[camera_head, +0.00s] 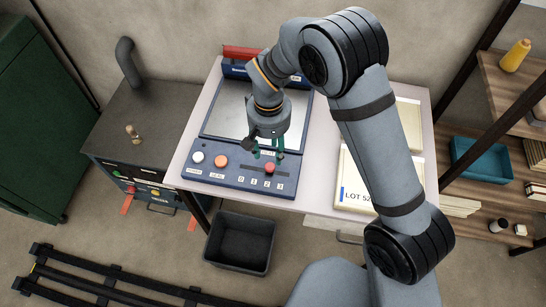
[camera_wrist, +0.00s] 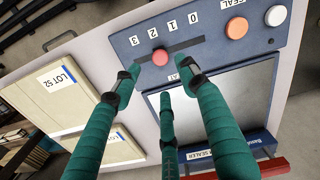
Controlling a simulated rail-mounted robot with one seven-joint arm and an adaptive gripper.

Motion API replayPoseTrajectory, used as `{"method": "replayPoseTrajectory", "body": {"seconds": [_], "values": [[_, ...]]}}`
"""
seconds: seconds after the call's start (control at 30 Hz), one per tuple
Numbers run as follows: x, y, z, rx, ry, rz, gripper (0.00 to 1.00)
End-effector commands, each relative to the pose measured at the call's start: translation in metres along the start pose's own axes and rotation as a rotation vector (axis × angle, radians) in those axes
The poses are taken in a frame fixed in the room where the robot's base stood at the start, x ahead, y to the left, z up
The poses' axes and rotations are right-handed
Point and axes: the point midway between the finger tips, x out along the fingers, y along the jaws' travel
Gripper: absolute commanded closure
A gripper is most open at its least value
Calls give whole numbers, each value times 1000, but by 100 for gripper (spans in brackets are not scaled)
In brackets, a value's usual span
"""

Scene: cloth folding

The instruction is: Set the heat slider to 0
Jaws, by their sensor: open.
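The heat slider's red knob (camera_head: 269,168) sits on a dark slot in the blue control panel of the sealer (camera_head: 215,178), at about the 2 mark. The marks 0, 1, 2, 3 run left to right in the head view. In the wrist view the knob (camera_wrist: 160,57) shows in the slot, with the 0 mark (camera_wrist: 193,17) toward the upper right. My gripper (camera_head: 267,153) is open with green fingers, just behind the knob in the head view. In the wrist view the gripper (camera_wrist: 158,80) has its fingertips close to the knob, with nothing held. Whether any finger touches the knob is unclear.
An orange button (camera_head: 221,161) and a white button (camera_head: 198,157) are on the panel's left. Cream packs marked LOT 52 (camera_head: 352,167) lie on the table's right. A dark bin (camera_head: 240,241) stands on the floor in front.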

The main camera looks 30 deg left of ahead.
Motion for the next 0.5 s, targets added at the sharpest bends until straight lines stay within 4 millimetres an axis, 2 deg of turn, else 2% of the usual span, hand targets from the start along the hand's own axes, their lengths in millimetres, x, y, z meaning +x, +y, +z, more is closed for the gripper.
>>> {"method": "replayPoseTrajectory", "body": {"seconds": [0.3,0.5], "values": [[57,0,1,1,-3,0,57],[76,0,0,2,0,-1,57]]}}
